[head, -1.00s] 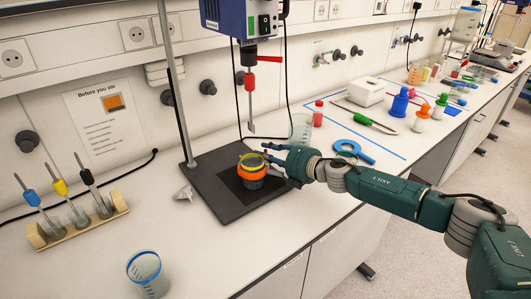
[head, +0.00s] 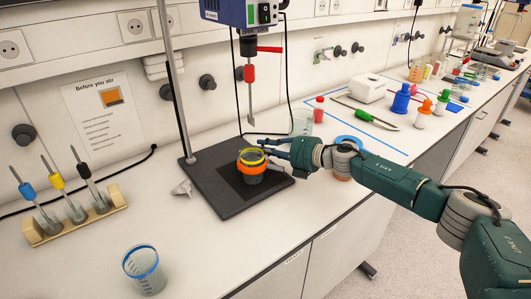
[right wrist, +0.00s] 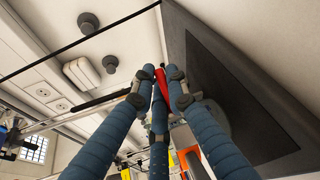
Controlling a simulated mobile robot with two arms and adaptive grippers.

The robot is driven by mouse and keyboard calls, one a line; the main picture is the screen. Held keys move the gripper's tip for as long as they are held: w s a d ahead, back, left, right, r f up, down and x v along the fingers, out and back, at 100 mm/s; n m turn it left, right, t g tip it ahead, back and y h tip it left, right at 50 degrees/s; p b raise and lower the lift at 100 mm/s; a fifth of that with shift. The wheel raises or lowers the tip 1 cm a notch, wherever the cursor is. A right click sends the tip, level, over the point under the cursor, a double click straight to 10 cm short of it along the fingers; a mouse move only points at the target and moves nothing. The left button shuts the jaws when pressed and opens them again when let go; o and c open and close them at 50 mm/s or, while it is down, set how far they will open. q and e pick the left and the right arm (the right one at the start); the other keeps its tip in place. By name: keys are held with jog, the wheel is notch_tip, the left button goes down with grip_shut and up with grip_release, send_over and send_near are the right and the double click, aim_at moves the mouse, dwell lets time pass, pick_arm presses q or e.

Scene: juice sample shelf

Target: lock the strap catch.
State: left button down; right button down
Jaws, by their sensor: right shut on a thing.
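A cup with an orange band (head: 252,166) and a yellow ring at its top stands upright on the black base plate (head: 215,199) of the stirrer stand. My right gripper (head: 266,145) reaches in from the right, with its fingertips at the far right side of the cup's rim. In the right wrist view my right gripper (right wrist: 160,76) is closed on a slim red piece (right wrist: 161,88), which I take to be the strap catch. The fingers hide most of it, and I cannot tell whether the catch is locked. My left gripper is not in view.
The stirrer head (head: 243,12) and its shaft hang above the plate, beside a metal post (head: 174,90). A clear beaker (head: 302,122) and a red-capped bottle (head: 318,110) stand behind my gripper. A blue-rimmed beaker (head: 146,271) and a wooden rack (head: 75,217) are at front left.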

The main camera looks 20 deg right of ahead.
jog(key=shift+w+a+f+n+g+y+b, duration=0.1)
jog(key=shift+a+f+n+g+y+b, duration=0.15)
jog(key=shift+n+g+y+b, duration=0.7)
jog(key=shift+a+r+b, duration=0.15)
jog(key=shift+b, duration=0.6)
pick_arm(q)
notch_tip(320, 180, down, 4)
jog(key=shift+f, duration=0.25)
pick_arm(e)
jog(key=shift+r+n, duration=0.1)
jog(key=shift+n, duration=0.15)
jog(key=c, duration=2)
grip_release()
jog(key=v, duration=1.2)
